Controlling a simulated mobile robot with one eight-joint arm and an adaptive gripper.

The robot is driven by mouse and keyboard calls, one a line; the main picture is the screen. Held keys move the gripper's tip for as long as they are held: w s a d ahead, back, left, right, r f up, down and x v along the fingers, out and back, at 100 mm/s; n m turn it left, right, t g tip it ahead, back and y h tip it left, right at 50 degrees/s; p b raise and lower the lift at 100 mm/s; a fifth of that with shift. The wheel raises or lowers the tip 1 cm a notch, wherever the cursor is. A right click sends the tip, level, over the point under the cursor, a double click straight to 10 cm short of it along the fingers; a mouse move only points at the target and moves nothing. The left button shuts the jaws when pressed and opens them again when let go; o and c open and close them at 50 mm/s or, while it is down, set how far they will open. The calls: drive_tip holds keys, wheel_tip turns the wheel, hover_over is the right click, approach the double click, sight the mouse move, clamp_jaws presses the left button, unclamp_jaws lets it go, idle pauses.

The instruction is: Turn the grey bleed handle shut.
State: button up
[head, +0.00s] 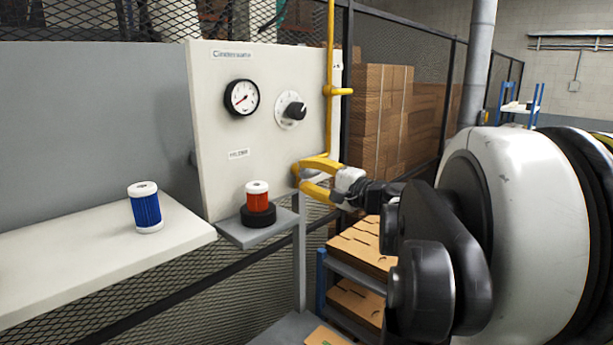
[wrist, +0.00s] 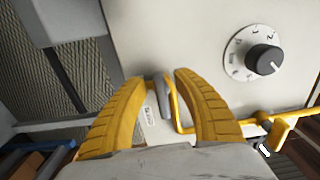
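The grey bleed handle (wrist: 157,88) stands out from the white panel (wrist: 190,35) in the wrist view, beside a small label and a yellow pipe. My gripper (wrist: 160,78) has its two yellow fingers spread, one on each side of the handle. A gap shows between the handle and each finger, so it is not gripped. In the head view my gripper (head: 298,177) is at the panel's lower right edge, and its fingers mostly hide the handle there. The handle's exact angle is hard to tell.
The panel carries a gauge (head: 241,97) and a black-knobbed dial (head: 293,109). A yellow pipe (head: 330,45) runs down its right side. A red-and-white filter (head: 257,197) stands on a small shelf below. A blue-and-white filter (head: 145,207) stands on the white bench (head: 60,255) at left.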

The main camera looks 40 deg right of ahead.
drive_tip(key=s, duration=1.2)
drive_tip(key=shift+d, duration=0.45)
